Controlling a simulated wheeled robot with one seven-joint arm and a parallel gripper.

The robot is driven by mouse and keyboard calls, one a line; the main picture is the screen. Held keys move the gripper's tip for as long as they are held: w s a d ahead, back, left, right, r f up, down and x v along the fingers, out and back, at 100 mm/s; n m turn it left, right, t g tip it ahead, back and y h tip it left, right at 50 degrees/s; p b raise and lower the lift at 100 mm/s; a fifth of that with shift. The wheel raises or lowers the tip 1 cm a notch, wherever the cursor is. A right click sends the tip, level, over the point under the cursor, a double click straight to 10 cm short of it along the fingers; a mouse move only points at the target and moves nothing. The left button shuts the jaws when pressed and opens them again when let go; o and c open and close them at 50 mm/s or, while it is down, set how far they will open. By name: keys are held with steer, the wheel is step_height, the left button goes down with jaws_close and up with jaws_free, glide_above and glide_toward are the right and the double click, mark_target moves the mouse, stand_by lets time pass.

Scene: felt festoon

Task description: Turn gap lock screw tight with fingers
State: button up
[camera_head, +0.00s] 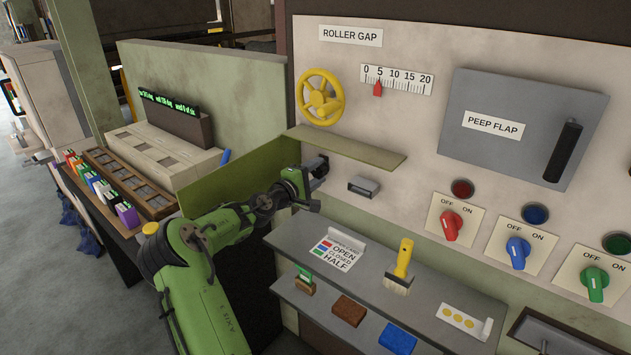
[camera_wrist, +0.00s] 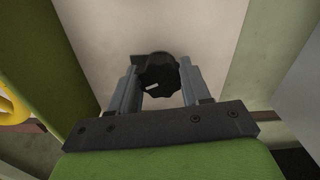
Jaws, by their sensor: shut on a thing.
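The gap lock screw is a black lobed knob with a short white mark (camera_wrist: 154,84) on the pale panel, seen in the wrist view between my two fingers. My gripper (camera_wrist: 160,88) is shut on the knob, one finger on each side. In the head view my gripper (camera_head: 316,170) reaches the panel at its left edge, below the yellow handwheel (camera_head: 320,98). The knob itself is largely hidden there by the gripper. The gap scale (camera_head: 397,80) has its red pointer (camera_head: 377,89) near 5.
A narrow olive shelf (camera_head: 346,148) juts out just above my gripper, and a small grey metal box (camera_head: 363,187) sits to its right. The peep flap (camera_head: 520,125) is farther right.

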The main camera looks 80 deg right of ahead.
steer(key=m+b, duration=0.3)
steer(key=m, duration=0.1)
steer(key=shift+f+m+b, duration=0.15)
steer(key=shift+m+b, duration=0.25)
stand_by(0.4)
steer(key=o, duration=1.1)
steer(key=shift+c, duration=0.2)
steer(key=p+v, duration=0.1)
steer(key=v, duration=1.4)
steer(key=shift+a, duration=0.35)
steer(key=shift+w, duration=0.2)
